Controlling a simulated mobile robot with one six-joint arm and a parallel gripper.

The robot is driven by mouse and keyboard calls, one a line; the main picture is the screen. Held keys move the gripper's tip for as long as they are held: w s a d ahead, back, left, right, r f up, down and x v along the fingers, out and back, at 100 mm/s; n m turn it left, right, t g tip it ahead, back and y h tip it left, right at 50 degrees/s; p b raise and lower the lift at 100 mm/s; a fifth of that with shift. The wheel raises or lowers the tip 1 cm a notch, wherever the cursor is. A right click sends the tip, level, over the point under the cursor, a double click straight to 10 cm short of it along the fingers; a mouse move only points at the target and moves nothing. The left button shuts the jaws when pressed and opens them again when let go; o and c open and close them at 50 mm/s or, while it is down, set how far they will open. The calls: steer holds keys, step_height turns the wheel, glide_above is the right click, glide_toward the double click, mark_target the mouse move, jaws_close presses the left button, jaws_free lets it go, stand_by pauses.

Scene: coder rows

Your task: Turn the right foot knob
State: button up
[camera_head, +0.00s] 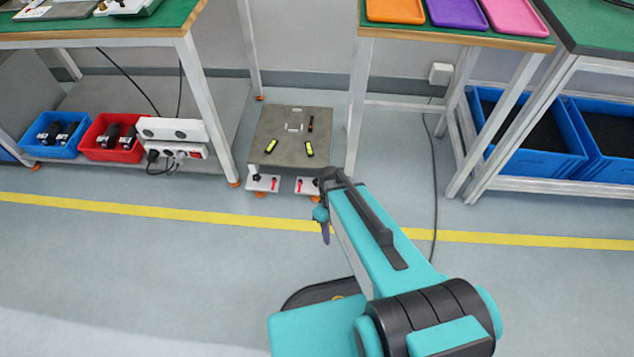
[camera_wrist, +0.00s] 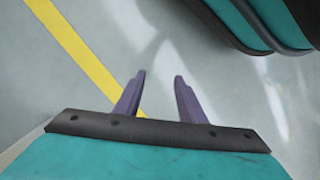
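A low grey platform (camera_head: 290,133) stands on the floor between two workbenches. At its front are two white foot plates with red arrows. The left foot plate (camera_head: 263,184) has a dark knob (camera_head: 256,177) and an orange foot below. The right foot plate (camera_head: 306,186) is partly covered by my arm; its knob is small and hard to tell from my dark arm end. My gripper (camera_head: 326,236) points down over the floor in front of the platform. In the wrist view its two purple fingers (camera_wrist: 159,76) are apart with nothing between them, only bare floor beyond.
Bench legs (camera_head: 352,110) stand close on both sides. Blue (camera_head: 57,135) and red (camera_head: 112,137) bins and a white power strip (camera_head: 178,150) are at left. A cable (camera_head: 435,190) runs along the floor at right. The front floor is clear.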

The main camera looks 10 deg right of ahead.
steer(key=w+r+n+t+b, duration=0.25)
steer(key=w+n+b, duration=0.4)
steer(key=w, duration=0.95)
step_height(320, 180, up, 8)
steer(key=n+b, duration=0.4)
steer(key=n, duration=0.2)
glide_above(317, 184)
steer(key=w, duration=0.2)
steer(key=shift+s+d+f+t, duration=0.15)
steer(key=shift+s+t, duration=0.05)
steer(key=shift+t, duration=0.25)
steer(key=shift+f, duration=0.1)
step_height(317, 184, down, 14)
steer(key=b, duration=0.7)
steer(key=shift+r, duration=0.2)
steer(key=c, duration=0.8)
